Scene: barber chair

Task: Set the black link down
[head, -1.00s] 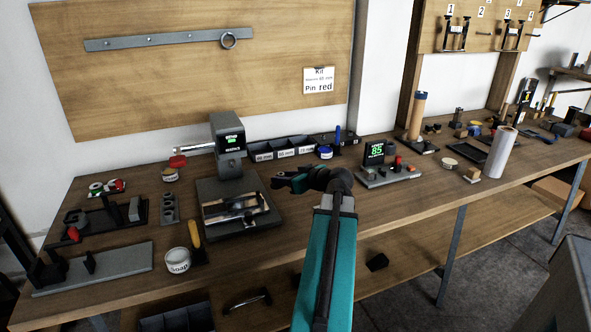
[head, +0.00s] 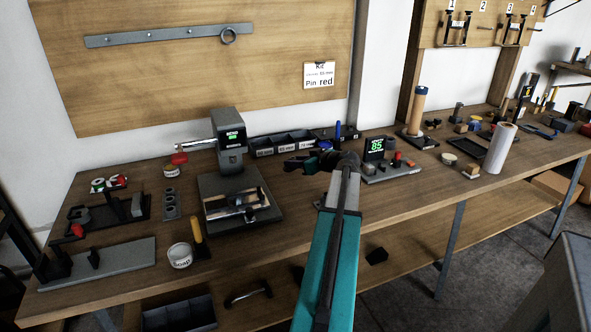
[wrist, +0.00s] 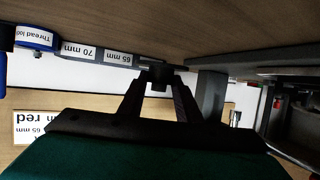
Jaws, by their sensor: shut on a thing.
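My gripper (head: 296,166) is over the bench in the middle of the head view, in front of the row of labelled bins. In the wrist view my gripper (wrist: 158,88) has its two dark fingers closing together on a small black piece, the black link (wrist: 158,76). The link shows only as a small dark block between the fingertips. In the head view it is too dark and small to tell apart from the fingers. I cannot tell whether it touches anything.
The dark bins (head: 286,145) carry mm labels. A grey press-like machine (head: 229,140) stands left of my gripper, and a unit with a green display (head: 377,148) stands right. A blue-labelled tub (wrist: 36,37) shows in the wrist view. Bare bench (head: 300,212) lies in front.

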